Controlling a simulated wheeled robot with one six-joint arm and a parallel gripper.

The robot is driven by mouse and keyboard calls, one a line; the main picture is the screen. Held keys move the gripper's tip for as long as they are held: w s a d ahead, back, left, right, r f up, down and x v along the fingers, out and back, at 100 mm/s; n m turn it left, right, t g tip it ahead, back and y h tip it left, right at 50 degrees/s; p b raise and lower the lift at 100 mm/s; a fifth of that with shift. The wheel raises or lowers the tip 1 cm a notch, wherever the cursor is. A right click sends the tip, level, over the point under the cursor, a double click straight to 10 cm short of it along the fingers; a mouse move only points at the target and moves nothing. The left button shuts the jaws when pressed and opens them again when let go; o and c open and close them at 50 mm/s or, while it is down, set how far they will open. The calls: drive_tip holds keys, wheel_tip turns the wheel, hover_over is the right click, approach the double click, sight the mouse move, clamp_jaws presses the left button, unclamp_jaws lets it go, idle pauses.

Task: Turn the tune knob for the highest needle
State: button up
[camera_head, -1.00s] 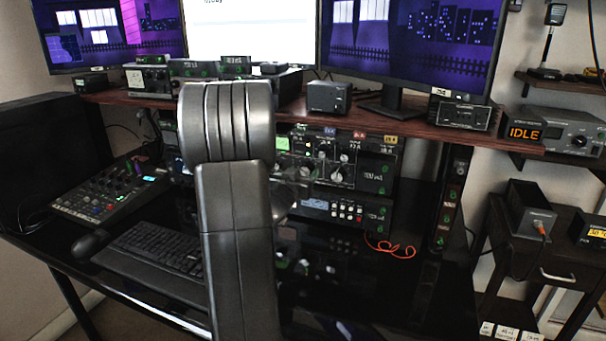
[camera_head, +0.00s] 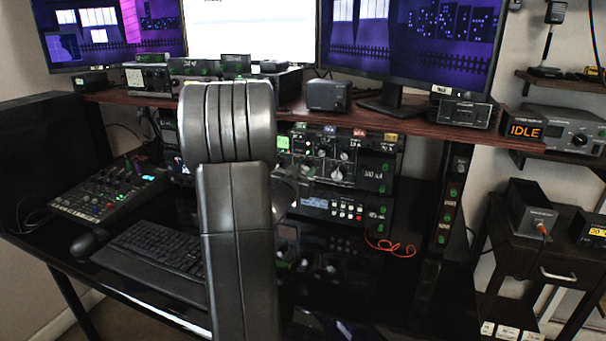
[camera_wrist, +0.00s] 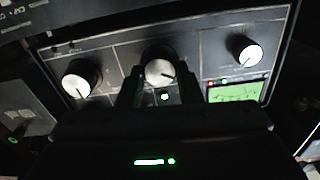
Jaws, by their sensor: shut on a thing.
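In the wrist view, my gripper (camera_wrist: 160,84) has its two dark fingers on either side of the middle knob (camera_wrist: 159,70) and is shut on it. This knob has a pale round face with a dark pointer mark toward its lower right. A green-lit meter (camera_wrist: 236,92) is to the right of the gripper; its needle is too small to read. The radio panel (camera_wrist: 210,42) bears these; the knob labels are not legible. In the head view, my arm hides the gripper and the held knob.
A left knob (camera_wrist: 81,78) and a right knob (camera_wrist: 244,52) flank the held one. In the head view, a wooden shelf (camera_head: 440,131) overhangs the rack. A keyboard (camera_head: 155,250) and a mixer (camera_head: 100,195) lie left of my arm. An orange cable (camera_head: 390,247) lies right.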

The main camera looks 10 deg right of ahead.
drive_tip(key=shift+f+m+b, duration=0.2)
drive_tip(key=shift+m+b, duration=0.55)
drive_tip(key=shift+m, duration=0.35)
drive_tip(key=shift+r+m+b, duration=0.1)
drive_tip(key=shift+m+b, duration=1.05)
drive_tip(key=shift+m, duration=0.75)
drive_tip(key=o, duration=1)
drive_tip(key=shift+s, duration=0.15)
drive_tip(key=p+v, duration=0.1)
drive_tip(key=v, duration=1.2)
drive_tip(key=shift+s+a, duration=0.25)
drive_tip(key=shift+w+d, duration=0.1)
